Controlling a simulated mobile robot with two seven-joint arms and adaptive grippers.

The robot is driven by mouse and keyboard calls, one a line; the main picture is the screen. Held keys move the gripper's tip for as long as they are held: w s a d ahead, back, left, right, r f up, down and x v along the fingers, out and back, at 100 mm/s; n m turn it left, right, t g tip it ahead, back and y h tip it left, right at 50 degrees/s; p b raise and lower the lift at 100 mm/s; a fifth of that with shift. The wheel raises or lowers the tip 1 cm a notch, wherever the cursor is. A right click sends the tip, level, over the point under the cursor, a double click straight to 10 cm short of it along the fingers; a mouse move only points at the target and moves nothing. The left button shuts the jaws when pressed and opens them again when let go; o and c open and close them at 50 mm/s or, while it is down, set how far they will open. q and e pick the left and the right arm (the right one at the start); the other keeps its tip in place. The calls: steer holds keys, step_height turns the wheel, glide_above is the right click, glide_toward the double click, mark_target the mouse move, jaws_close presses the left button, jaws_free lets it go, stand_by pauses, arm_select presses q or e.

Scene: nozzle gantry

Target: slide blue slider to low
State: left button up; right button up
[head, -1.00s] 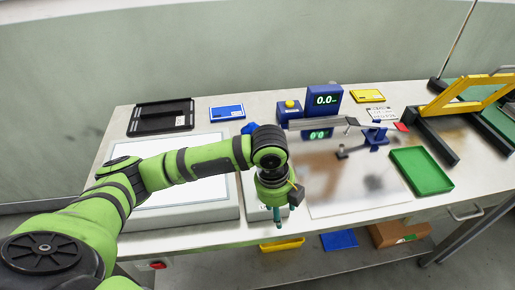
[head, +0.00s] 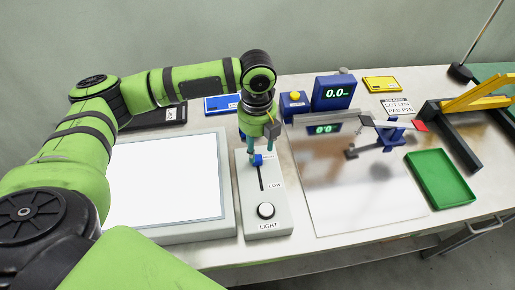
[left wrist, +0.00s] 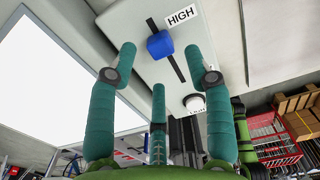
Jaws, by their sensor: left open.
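The blue slider (head: 257,160) sits in the upper part of a dark slot on a light grey control box (head: 281,217), at the end away from the LOW label (head: 275,185). In the left wrist view the blue slider (left wrist: 160,44) lies in the slot beside the HIGH label (left wrist: 181,15). My left gripper (head: 262,157) is open, its teal fingers pointing down over the box around the slider's place. In the left wrist view my left gripper (left wrist: 162,52) has its fingertips apart on both sides of the slider, with no clear contact. My right gripper is not in view.
A round white button (head: 265,210) marked LIGHT is at the box's near end. A bright light panel (head: 165,185) stands left of the box. A glossy plate (head: 360,195) and a green tray (head: 440,177) lie to the right. Blue displays (head: 334,92) stand behind.

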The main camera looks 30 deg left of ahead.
mark_target(257, 159)
arm_select(q)
step_height(257, 159, down, 4)
steer(key=shift+s+r+p, duration=0.15)
steer(key=shift+r+p, duration=0.1)
steer(key=shift+p, duration=0.1)
steer(key=shift+f, duration=0.5)
steer(key=c, duration=1)
jaws_close()
steer(key=shift+d, duration=0.15)
steer(key=s+p, duration=0.1)
steer(key=s+d+p, duration=0.2)
steer(key=p, duration=0.1)
steer(key=shift+s+d+r, duration=0.2)
steer(key=shift+r, duration=0.05)
steer(key=s+d, duration=0.1)
steer(key=s+d+p, duration=0.1)
steer(key=shift+s+f, duration=0.2)
steer(key=shift+s, duration=0.1)
steer(key=shift+f, duration=0.1)
steer(key=shift+w, duration=0.1)
steer(key=o, duration=1)
jaws_free()
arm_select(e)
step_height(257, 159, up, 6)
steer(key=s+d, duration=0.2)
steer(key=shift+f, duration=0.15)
